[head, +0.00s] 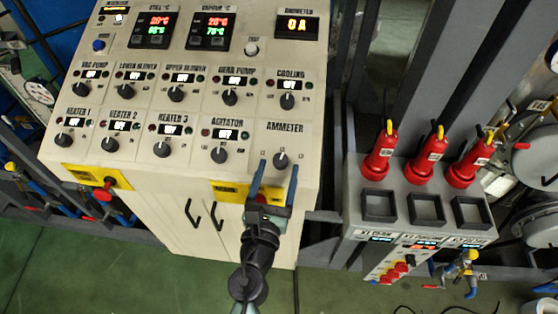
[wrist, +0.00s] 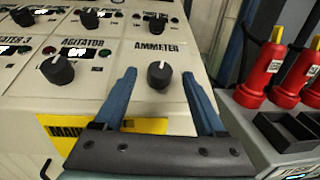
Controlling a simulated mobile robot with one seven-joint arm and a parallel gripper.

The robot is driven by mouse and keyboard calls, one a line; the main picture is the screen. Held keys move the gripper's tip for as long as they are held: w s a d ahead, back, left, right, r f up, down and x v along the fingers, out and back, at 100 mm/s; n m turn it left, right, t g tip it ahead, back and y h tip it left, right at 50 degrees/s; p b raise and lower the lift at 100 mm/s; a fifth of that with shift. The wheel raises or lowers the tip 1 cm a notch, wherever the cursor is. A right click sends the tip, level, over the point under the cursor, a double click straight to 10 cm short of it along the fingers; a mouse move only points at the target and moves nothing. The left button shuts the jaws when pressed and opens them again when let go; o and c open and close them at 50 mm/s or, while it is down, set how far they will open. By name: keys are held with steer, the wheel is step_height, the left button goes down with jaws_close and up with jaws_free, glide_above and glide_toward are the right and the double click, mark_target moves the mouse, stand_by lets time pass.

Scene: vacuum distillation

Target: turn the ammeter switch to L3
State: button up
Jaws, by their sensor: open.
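The ammeter switch (head: 281,160) is a black round knob with a white pointer line, at the lower right of the cream control panel, under the label AMMETER. In the wrist view the knob (wrist: 160,75) sits between and beyond my two blue fingertips, and its pointer is close to upright. My gripper (head: 274,180) is open and empty, just in front of the panel's lower right. In the wrist view its fingers (wrist: 160,88) are spread on either side of the knob, apart from it. The position labels around the knob are too small to read surely. The ammeter display (head: 297,27) reads 0 A.
The agitator knob (head: 219,155) is left of the ammeter knob, and the cooling knob (head: 288,101) is above it. A red knob on a yellow plate (head: 103,190) juts from the panel's lower left.

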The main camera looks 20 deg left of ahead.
steer(key=shift+w+a, duration=0.2)
steer(key=shift+w, duration=0.8)
jaws_close()
